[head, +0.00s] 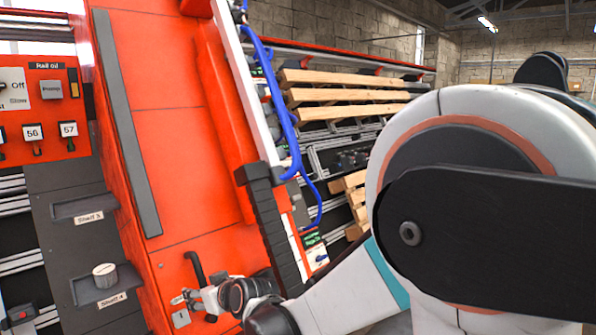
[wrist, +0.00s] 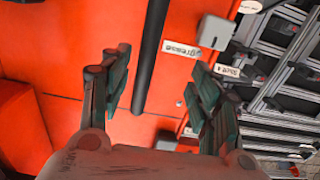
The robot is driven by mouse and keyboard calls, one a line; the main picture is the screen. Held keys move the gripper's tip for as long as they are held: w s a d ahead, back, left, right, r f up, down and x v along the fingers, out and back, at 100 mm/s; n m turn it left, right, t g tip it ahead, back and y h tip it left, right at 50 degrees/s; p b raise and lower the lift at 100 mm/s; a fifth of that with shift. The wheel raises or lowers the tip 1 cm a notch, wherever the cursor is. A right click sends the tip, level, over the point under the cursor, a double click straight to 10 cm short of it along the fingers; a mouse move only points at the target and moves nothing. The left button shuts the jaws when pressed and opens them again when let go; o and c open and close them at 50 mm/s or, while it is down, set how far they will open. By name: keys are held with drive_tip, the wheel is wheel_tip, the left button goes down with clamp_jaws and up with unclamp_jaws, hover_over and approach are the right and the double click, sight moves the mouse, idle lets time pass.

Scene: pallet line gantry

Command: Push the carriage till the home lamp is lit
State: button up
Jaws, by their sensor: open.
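A tall orange-red machine body (head: 180,150) fills the middle of the head view and also backs the wrist view (wrist: 65,60). I cannot tell for sure which part is the carriage. Black ribbed bellows (head: 275,230) run down its right edge. A dark curved handle (head: 194,268) stands on its lower front. My gripper (head: 184,298) is in front of this lower part, close to the handle. In the wrist view my gripper (wrist: 158,92) is open, with nothing between its fingers. I cannot make out a home lamp in either view.
At left are a red control panel (head: 40,110) and dark shelves, one bearing a round knob-like item (head: 104,275). Wooden pallets (head: 345,95) and a blue hose (head: 285,110) are at the right. A long dark bar (wrist: 151,55) runs between my fingers' directions in the wrist view.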

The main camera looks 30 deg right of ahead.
drive_tip(key=p+v, duration=0.2)
drive_tip(key=v, duration=0.3)
drive_tip(key=shift+s+r, duration=0.15)
drive_tip(key=shift+s, duration=0.05)
drive_tip(key=shift+d, duration=0.1)
idle(0.4)
drive_tip(key=s+d+f+m+g+h+b, duration=0.1)
drive_tip(key=s+d+f+b, duration=0.2)
drive_tip(key=s, duration=0.5)
drive_tip(key=s+d+f+m+g+h+b, duration=0.1)
drive_tip(key=s+d+f+g+b, duration=0.1)
drive_tip(key=s, duration=0.7)
drive_tip(key=s+d+f+m+g+h+b, duration=0.1)
drive_tip(key=s+d+f+b, duration=0.3)
drive_tip(key=s, duration=0.5)
drive_tip(key=b, duration=0.2)
drive_tip(key=shift+d+f+m+g+h+b, duration=0.3)
drive_tip(key=shift+d+f+g+h+b, duration=0.05)
drive_tip(key=shift+f+g+h, duration=0.05)
drive_tip(key=shift+s, duration=0.15)
